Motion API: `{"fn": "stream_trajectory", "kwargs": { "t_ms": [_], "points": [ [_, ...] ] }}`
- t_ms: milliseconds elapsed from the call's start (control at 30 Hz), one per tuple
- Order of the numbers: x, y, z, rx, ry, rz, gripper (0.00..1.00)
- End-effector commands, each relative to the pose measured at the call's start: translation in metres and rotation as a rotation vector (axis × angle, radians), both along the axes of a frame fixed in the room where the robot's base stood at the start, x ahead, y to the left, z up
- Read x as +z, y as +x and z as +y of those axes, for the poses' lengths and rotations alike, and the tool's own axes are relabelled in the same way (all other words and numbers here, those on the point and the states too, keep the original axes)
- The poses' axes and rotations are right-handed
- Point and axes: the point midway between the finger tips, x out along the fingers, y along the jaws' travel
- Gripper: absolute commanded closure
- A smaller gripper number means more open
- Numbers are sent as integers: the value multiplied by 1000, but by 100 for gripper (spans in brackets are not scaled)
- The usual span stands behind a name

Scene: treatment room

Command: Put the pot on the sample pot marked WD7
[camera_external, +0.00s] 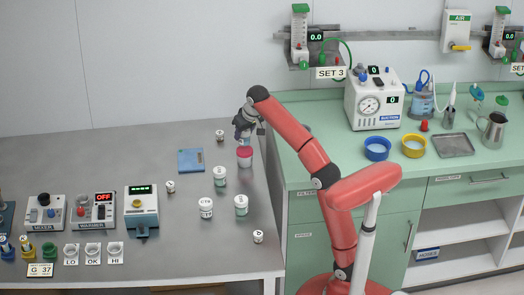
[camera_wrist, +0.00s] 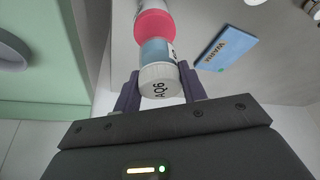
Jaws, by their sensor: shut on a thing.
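My gripper (camera_external: 244,137) is shut on a small pot (camera_wrist: 158,78) with a blue band and a white end marked AQ6, seen between the two fingers in the wrist view (camera_wrist: 160,73). A pot with a pink lid and a pale body (camera_external: 244,160) stands upright on the steel bench, directly under the held pot. Its pink lid also shows just beyond the held pot in the wrist view (camera_wrist: 155,22). I cannot tell whether the two pots touch. White pots with green bands stand nearby: one (camera_external: 220,176), another (camera_external: 241,206), and one further left (camera_external: 206,208). No WD7 mark is readable.
Small marked pieces (camera_external: 220,135) (camera_external: 258,237) stand on the bench. Lab devices (camera_external: 141,212) fill the left. The green counter (camera_external: 315,150) rises close on the right.

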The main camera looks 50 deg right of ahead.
Motion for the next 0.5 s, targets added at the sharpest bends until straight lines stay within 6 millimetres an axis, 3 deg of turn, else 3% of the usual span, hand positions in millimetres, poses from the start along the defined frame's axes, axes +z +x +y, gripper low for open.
{"fn": "stream_trajectory", "kwargs": {
  "t_ms": [33, 167, 500],
  "points": [
    [-12, -1, 0, 1, 0, 3, 81],
    [-26, -1, 0, 1, 0, 1, 81],
    [-28, 0, 0, 1, -1, -1, 81]
  ]
}}
